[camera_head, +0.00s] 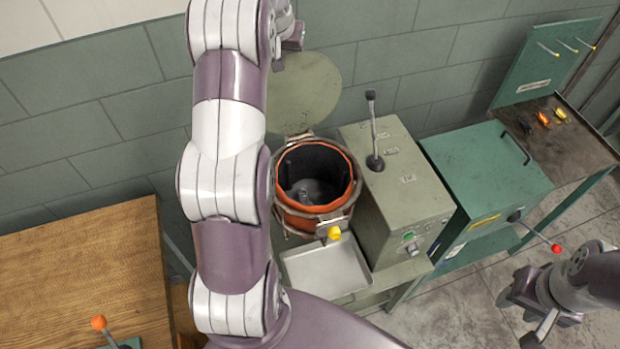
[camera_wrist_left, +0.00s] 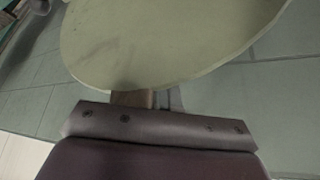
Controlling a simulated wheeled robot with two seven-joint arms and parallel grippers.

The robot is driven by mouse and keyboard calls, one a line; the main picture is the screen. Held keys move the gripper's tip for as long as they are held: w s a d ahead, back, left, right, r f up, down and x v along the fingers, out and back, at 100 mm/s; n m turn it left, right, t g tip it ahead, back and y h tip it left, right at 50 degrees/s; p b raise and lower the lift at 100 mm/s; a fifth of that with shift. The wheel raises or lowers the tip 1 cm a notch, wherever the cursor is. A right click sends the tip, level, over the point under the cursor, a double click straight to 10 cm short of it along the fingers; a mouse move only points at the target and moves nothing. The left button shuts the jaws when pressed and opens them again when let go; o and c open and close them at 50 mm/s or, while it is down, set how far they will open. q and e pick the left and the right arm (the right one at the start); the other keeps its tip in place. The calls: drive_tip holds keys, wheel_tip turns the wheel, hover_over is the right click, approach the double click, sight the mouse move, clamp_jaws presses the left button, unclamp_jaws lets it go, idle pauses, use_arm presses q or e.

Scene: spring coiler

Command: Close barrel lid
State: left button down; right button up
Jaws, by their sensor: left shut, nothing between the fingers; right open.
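The barrel (camera_head: 283,212) is dark inside with an orange rim, and it stands upright beside the grey-green machine. Its round olive lid (camera_head: 312,92) is open, raised behind the barrel against the wall. The lid also fills the upper part of the left wrist view (camera_wrist_left: 165,40). My left arm rises across the middle of the head view and covers the lid's left edge. My left gripper (camera_head: 291,38) is shut and empty near the lid's top; its fingers are mostly hidden, and contact cannot be told. My right gripper (camera_head: 527,318) is open and empty at lower right, away from the barrel.
A metal tray (camera_head: 325,270) and a yellow knob (camera_head: 334,233) sit in front of the barrel. The grey-green machine (camera_head: 400,200) with an upright lever stands right of it, then a teal cabinet (camera_head: 487,165). A wooden table (camera_head: 90,265) is at left.

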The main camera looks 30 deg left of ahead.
use_arm(q)
drive_tip(key=shift+s+d+r, duration=0.25)
drive_tip(key=shift+s+d, duration=0.15)
drive_tip(key=shift+d, duration=0.15)
